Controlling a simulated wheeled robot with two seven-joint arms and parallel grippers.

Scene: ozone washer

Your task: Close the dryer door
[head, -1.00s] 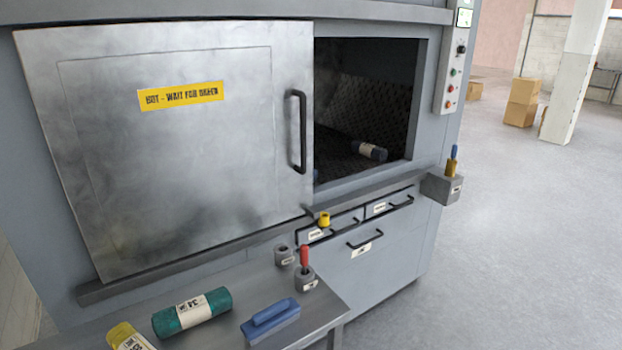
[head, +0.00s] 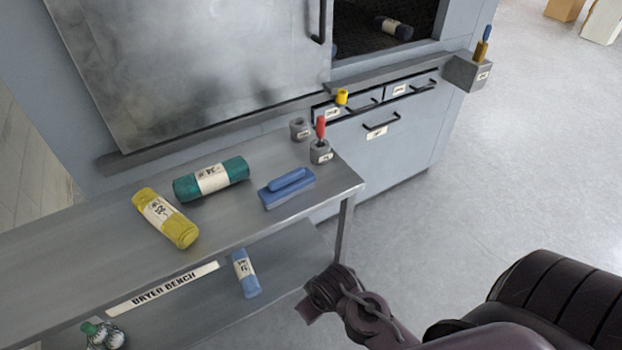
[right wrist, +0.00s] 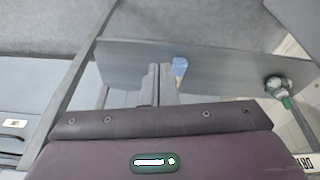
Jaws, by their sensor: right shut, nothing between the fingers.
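The dryer door (head: 200,60) is a large brushed-metal panel on the front of the dryer. Its black vertical handle (head: 317,18) is near the right edge, partly cut off by the top of the head view. The dark dryer opening (head: 372,40) shows right of the door, with a dark roll (head: 393,27) inside. My right arm comes in at the lower right of the head view, well away from the door and handle. My right gripper (right wrist: 160,78) is shut and empty in the right wrist view. My left gripper is out of view.
The dryer bench (head: 80,235) stands before the door, holding a yellow roll (head: 165,217), a green roll (head: 212,179) and a blue brush-like tool (head: 287,188). A blue roll (head: 245,273) lies on its lower shelf. A grey holder (head: 467,72) juts out right.

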